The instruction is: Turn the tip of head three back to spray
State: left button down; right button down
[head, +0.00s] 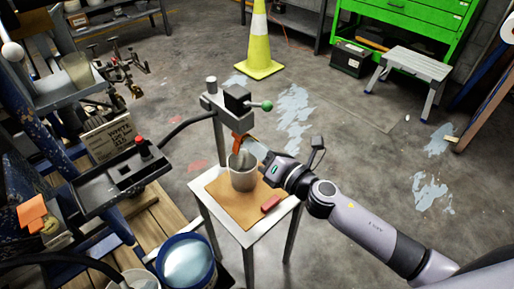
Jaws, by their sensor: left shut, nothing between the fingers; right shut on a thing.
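A spray head with a black block (237,98) and a green knob (266,105) is clamped on a grey post (212,100). An orange tip (236,143) hangs below it, over a grey cup (243,178). No number is readable on the head. My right gripper (252,147) comes in from the right and is shut on the orange tip, just above the cup's rim. The fingers partly hide the tip, so its exact direction cannot be told. My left gripper is not in view.
The cup and a red block (270,203) stand on cardboard (225,202) on a small white table (250,234). A grey box with a red button (142,141) and a blue bucket (186,262) are at left. A yellow cone (259,45) stands behind.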

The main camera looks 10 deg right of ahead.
jog(key=shift+r, duration=0.1)
jog(key=n, duration=0.8)
jog(key=shift+a+n, duration=0.1)
jog(key=shift+n, duration=0.2)
jog(key=c, duration=0.6)
grip_release()
jog(key=shift+o, duration=0.2)
jog(key=v, duration=0.7)
